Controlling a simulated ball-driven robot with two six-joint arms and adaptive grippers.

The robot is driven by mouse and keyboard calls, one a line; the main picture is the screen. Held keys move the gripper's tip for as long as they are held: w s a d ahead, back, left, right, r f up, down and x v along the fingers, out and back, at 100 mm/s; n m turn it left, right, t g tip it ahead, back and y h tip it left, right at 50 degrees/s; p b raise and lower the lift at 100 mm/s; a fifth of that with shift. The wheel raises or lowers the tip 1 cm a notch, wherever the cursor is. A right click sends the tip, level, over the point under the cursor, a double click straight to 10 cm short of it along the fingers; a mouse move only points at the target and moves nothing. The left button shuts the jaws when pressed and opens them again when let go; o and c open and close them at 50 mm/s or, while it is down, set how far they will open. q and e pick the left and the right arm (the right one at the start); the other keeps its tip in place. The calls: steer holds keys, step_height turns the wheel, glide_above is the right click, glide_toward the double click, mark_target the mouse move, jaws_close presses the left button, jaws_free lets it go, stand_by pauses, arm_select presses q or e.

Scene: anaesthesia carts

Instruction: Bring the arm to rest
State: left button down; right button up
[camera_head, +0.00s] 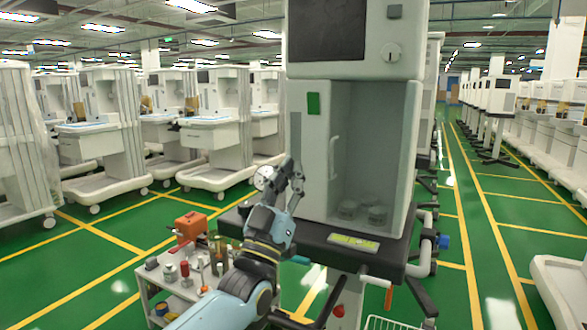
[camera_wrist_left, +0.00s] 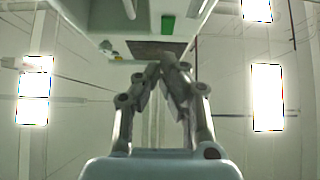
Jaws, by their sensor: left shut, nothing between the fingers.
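My left gripper (camera_head: 294,172) is raised in front of the left edge of the nearest anaesthesia cart (camera_head: 306,160), its fingers pointing up. The fingers are shut with nothing between them. In the left wrist view the fingertips (camera_wrist_left: 166,68) come together below the cart's dark screen panel and green label (camera_wrist_left: 168,25). My left forearm comes up from the bottom of the head view and hides part of the cart's shelf. I cannot tell from the head view whether the fingers touch the cart. My right gripper is not in view.
The cart's dark shelf (camera_head: 390,262) juts out close to my left wrist. A tool trolley (camera_head: 150,275) with bottles and an orange box (camera_head: 191,226) stands left of my forearm. More carts (camera_head: 100,130) stand at the back left. Green floor (camera_head: 480,230) is clear at the right.

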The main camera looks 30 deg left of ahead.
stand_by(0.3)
arm_select(q)
steer(key=s+f+g, duration=0.4)
steer(key=s+f, duration=0.2)
steer(key=f, duration=0.8)
steer(key=s+f+g, duration=0.5)
steer(key=s+f, duration=0.1)
steer(key=f, duration=0.9)
steer(key=s+f+g, duration=0.4)
steer(key=s+f, duration=0.2)
steer(key=f, duration=0.8)
steer(key=s+f+g, duration=0.4)
steer(key=s+f, duration=0.2)
steer(key=s, duration=0.6)
steer(key=s+a+f+g, duration=0.1)
steer(key=s+f+g, duration=0.3)
steer(key=s+f, duration=0.3)
steer(key=s+f+m+g, duration=0.1)
steer(key=s+f+g, duration=0.4)
steer(key=s, duration=1.3)
steer(key=shift+a+f+h, duration=0.3)
steer(key=shift+a+f, duration=0.1)
steer(key=shift+f, duration=0.45)
